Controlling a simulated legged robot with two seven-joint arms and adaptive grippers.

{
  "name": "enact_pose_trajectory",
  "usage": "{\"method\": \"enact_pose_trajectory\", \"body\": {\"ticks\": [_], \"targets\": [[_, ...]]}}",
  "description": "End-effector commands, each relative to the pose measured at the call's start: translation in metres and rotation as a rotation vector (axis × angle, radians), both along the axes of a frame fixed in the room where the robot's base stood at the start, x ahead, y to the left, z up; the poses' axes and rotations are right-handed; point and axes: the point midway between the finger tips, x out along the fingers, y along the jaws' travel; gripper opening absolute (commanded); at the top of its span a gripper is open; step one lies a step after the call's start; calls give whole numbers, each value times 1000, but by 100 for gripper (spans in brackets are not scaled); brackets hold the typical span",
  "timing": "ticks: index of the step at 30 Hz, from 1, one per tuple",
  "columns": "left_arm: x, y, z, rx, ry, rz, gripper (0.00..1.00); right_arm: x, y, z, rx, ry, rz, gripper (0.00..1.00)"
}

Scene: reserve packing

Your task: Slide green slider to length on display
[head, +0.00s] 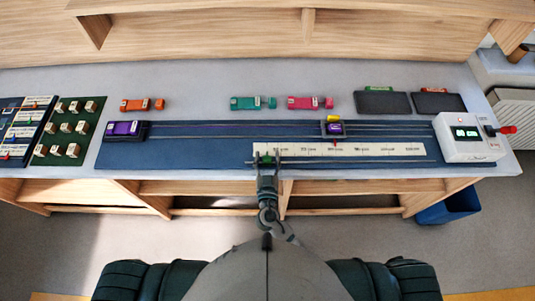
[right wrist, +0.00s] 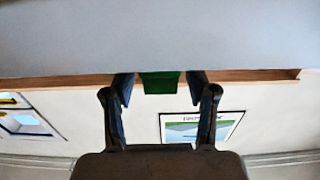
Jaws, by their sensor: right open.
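The green slider (head: 264,153) sits at the left part of the white ruler (head: 380,149), along the front of the blue board (head: 220,160). My right gripper (head: 267,161) is at the slider, coming from the front edge. In the right wrist view the green slider (right wrist: 159,82) lies between the two open fingers of my right gripper (right wrist: 160,84), with a gap on each side. The white display box (head: 462,148) stands at the board's right end with lit green digits too small to read. My left gripper is not in view.
A purple block (head: 124,128) is at the rails' left end and a purple and yellow carriage (head: 334,129) stands further right. Orange (head: 140,104), teal (head: 250,102) and pink (head: 308,102) pieces lie behind. A red-tipped lever (head: 507,130) is beside the display.

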Motion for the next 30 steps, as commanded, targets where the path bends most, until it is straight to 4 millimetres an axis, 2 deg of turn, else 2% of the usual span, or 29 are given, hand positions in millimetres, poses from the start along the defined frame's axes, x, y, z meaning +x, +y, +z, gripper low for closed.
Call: {"method": "enact_pose_trajectory", "body": {"ticks": [2,5,9,16,20,26,30], "targets": [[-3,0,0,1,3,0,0,1,0,0,0,0,0,57],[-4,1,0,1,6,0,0,1,0,0,0,1,0,35],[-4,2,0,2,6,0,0,1,0,0,1,1,1,0],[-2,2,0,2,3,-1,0,1,-1,0,1,1,1,0],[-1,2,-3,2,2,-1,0,1,-9,-1,1,1,1,0],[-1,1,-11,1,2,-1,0,0,-49,-2,-1,-1,-2,0],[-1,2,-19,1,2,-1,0,0,-92,-3,-1,-2,-2,0]]}}
